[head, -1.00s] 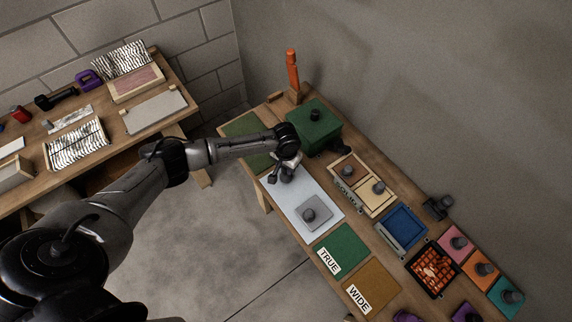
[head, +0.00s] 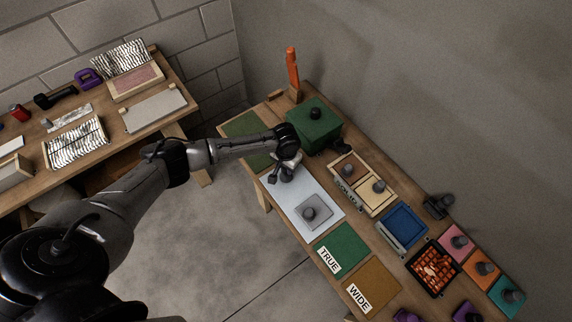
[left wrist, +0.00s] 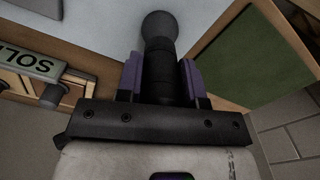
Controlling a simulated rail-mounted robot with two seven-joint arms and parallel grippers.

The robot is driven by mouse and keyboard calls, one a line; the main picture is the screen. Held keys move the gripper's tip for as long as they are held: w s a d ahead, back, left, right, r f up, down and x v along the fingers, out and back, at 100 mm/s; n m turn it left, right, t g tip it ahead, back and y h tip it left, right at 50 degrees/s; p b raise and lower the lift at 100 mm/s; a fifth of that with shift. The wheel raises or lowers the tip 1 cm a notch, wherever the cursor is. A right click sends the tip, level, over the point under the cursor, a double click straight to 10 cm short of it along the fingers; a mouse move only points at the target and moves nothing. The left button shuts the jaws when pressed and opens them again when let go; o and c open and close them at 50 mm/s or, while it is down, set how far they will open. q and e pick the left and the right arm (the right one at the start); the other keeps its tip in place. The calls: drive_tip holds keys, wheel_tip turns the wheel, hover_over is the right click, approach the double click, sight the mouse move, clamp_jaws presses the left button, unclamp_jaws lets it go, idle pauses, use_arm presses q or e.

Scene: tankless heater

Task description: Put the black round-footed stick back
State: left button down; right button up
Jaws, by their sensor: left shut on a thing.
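My left gripper (left wrist: 160,75) is shut on a black stick (left wrist: 167,72). Its purple pads press the stick from both sides, and its rounded dark end points away from my wrist, over the pale mat. In the head view my left gripper (head: 285,172) is over the far end of the pale mat (head: 283,199), beside the green box. The stick is hard to make out there, and I cannot tell whether it touches the mat. My right gripper is not in view.
A green box (head: 309,129) with a black knob stands behind the gripper. A green mat (head: 243,125) lies to its left. A grey knobbed plate (head: 323,205) sits on the pale mat. A wooden tray (head: 371,201) marked SOLID and a blue tray (head: 402,222) are to the right.

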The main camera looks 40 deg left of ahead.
use_arm(q)
drive_tip(key=shift+f, duration=0.1)
drive_tip(key=c, duration=0.7)
unclamp_jaws()
wheel_tip(320, 180, up, 14)
drive_tip(key=shift+f+p, duration=0.1)
drive_tip(key=shift+p, duration=0.5)
